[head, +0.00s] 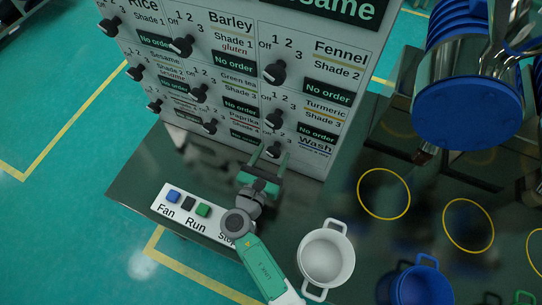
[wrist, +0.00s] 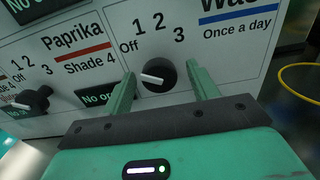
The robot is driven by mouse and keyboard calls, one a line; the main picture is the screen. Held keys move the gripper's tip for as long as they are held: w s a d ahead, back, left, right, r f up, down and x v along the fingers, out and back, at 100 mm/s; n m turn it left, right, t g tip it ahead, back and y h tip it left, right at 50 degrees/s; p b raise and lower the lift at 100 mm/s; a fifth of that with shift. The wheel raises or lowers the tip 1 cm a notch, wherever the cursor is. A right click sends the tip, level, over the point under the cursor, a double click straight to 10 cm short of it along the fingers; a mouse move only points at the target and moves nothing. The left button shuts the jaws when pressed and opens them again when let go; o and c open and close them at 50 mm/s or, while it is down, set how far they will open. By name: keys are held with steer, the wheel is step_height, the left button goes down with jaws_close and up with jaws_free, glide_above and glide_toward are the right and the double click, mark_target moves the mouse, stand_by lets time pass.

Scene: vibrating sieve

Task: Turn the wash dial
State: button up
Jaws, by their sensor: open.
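The wash dial (wrist: 158,75) is a black round knob on the white panel, under the marks Off, 1, 2 and 3 and beside the label "Once a day". Its white pointer line points left, on the Off side. In the head view the wash dial (head: 274,147) is the lowest knob of the right column, partly behind my gripper. My gripper (head: 269,153) is open in front of the panel. In the wrist view the green fingers of my gripper (wrist: 161,73) stand left and right of the dial, with gaps showing on both sides. I cannot tell how deep they reach.
The Paprika dial (wrist: 35,98) is left of the wash dial, and the Turmeric dial (head: 274,119) is above it. A white button strip (head: 180,212) with Fan and Run buttons lies on the dark table below. A white pot (head: 327,256) and a blue pot (head: 421,284) stand to the right.

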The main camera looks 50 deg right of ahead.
steer(key=shift+c, duration=0.5)
steer(key=c, duration=0.9)
